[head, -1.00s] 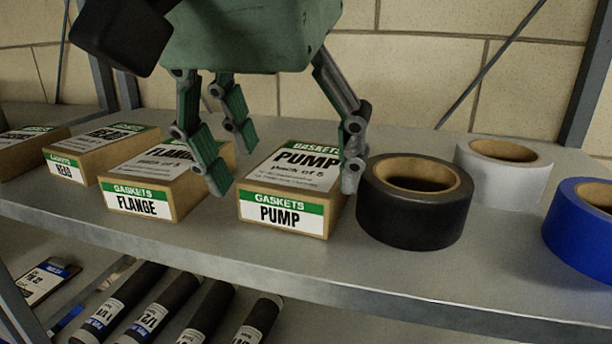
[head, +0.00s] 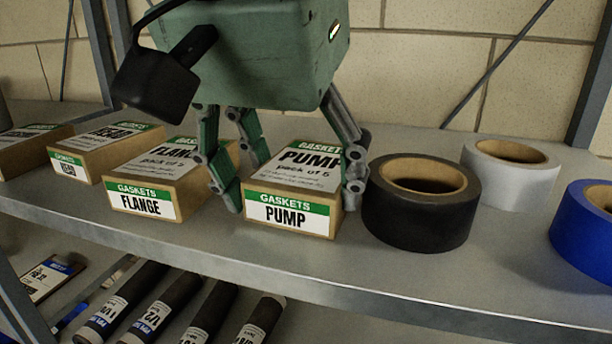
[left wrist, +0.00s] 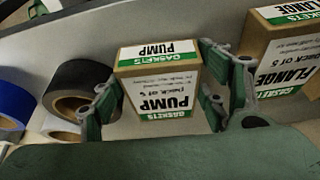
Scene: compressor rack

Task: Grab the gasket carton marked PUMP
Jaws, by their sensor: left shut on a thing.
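The gasket carton marked PUMP (head: 288,208) is a brown box with a white and green label, resting on the upper shelf. My left gripper (head: 292,196) comes down over it from above, with its fingers shut on the carton's left and right sides. In the left wrist view the PUMP carton (left wrist: 160,88) sits between the fingers (left wrist: 160,100). The carton marked FLANGE (head: 148,200) stands just left of the gripper; it also shows in the left wrist view (left wrist: 275,60). My right gripper is not in view.
A black tape roll (head: 420,215) stands close to the right fingers. A grey roll (head: 510,175) and a blue roll (head: 585,235) are farther right. The HEAD carton (head: 85,160) is to the left. Dark labelled tubes (head: 165,310) lie on the shelf below.

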